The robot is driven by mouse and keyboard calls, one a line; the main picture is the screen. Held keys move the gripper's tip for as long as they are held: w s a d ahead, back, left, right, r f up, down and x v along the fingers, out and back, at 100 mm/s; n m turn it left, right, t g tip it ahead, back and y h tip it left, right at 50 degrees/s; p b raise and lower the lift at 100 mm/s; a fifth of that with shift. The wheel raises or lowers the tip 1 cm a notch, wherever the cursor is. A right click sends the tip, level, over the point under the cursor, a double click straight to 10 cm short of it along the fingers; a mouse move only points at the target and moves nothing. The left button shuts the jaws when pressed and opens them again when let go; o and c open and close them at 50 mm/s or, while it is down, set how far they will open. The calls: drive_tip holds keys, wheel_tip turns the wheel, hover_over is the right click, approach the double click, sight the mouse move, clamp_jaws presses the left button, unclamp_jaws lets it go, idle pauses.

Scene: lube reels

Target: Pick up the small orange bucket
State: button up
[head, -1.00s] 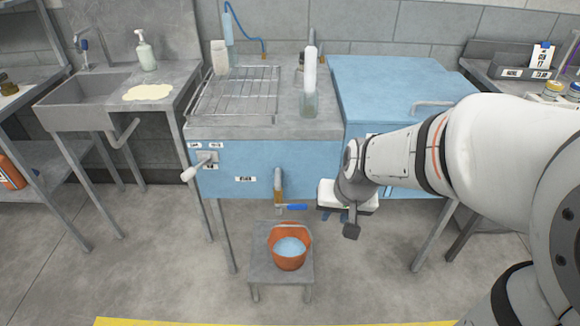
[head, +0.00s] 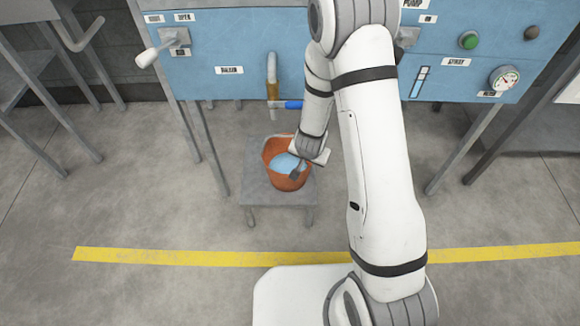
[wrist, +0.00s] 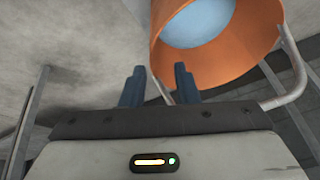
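The small orange bucket (head: 287,182) holds pale blue liquid. It stands upright on a low grey stool (head: 262,208) below the blue cabinet. My gripper (head: 296,172) is at the bucket's right side in the head view, its tip overlapping the bucket's opening. In the wrist view, the two dark fingers of my gripper (wrist: 159,84) are apart. The bucket (wrist: 244,48) fills the upper right there, with its rim close to the right finger. I cannot tell whether they touch. A bent grey bar (wrist: 300,70), perhaps the bucket's handle, shows beside it.
A spout with a blue lever (head: 272,90) hangs from the blue cabinet (head: 236,42) just above and behind the bucket. Cabinet legs stand at both sides. A yellow floor line (head: 160,256) runs in front of the stool; the floor around it is clear.

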drive_tip(key=b+x, duration=0.1)
drive_tip(key=x, duration=0.1)
drive_tip(key=b+x, duration=0.1)
drive_tip(key=x, duration=0.1)
drive_tip(key=b+x, duration=0.1)
drive_tip(key=x, duration=0.1)
drive_tip(key=shift+w+d+f, duration=0.1)
drive_tip(key=shift+d+f, duration=0.15)
drive_tip(key=shift+d, duration=0.1)
drive_tip(key=shift+r, duration=0.1)
drive_tip(key=shift+c, duration=0.5)
clamp_jaws()
idle(0.5)
